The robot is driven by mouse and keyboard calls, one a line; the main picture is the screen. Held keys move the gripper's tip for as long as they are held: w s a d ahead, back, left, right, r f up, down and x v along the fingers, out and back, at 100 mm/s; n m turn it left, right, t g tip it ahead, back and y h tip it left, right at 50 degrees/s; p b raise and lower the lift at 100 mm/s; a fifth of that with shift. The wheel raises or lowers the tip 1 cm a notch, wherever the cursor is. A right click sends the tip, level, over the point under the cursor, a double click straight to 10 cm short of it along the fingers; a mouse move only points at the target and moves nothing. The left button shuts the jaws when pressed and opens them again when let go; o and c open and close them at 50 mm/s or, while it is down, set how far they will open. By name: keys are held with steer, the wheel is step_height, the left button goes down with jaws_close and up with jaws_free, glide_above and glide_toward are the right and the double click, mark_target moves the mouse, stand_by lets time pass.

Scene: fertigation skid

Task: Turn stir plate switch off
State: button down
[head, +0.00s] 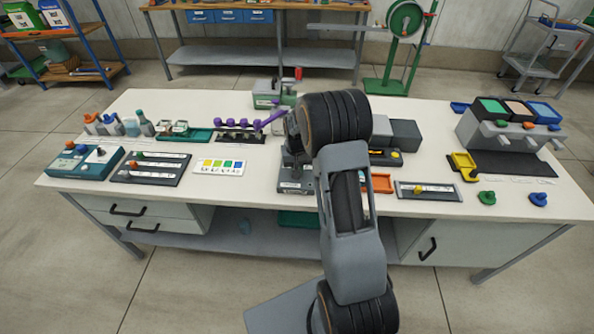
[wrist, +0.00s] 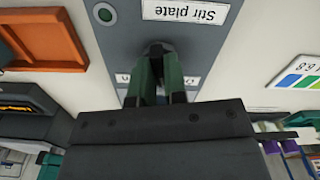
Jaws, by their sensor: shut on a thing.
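The stir plate (head: 292,187) is a grey box on the bench, partly hidden behind my arm in the head view. In the wrist view, the stir plate (wrist: 112,42) shows its upside-down label "Stir plate" and a round green knob or light. My gripper (wrist: 160,62), with dark green fingers, is down at the front face of the plate. It is shut on the small dark switch (wrist: 157,48), which is mostly hidden between the fingertips. I cannot tell which way the switch points. In the head view my gripper is hidden behind my arm.
An orange tray (wrist: 42,38) lies beside the plate. A colour chart card (head: 219,167) and a rack with purple items (head: 240,136) stand to the left. Grey boxes (head: 405,134) stand to the right. The bench front right holds green and blue knobs (head: 487,197).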

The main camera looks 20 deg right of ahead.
steer(key=n+b, duration=0.1)
steer(key=n, duration=0.5)
steer(key=shift+n, duration=0.3)
stand_by(0.4)
steer(key=c, duration=1.2)
jaws_free()
steer(key=shift+o, duration=0.2)
step_height(320, 180, up, 14)
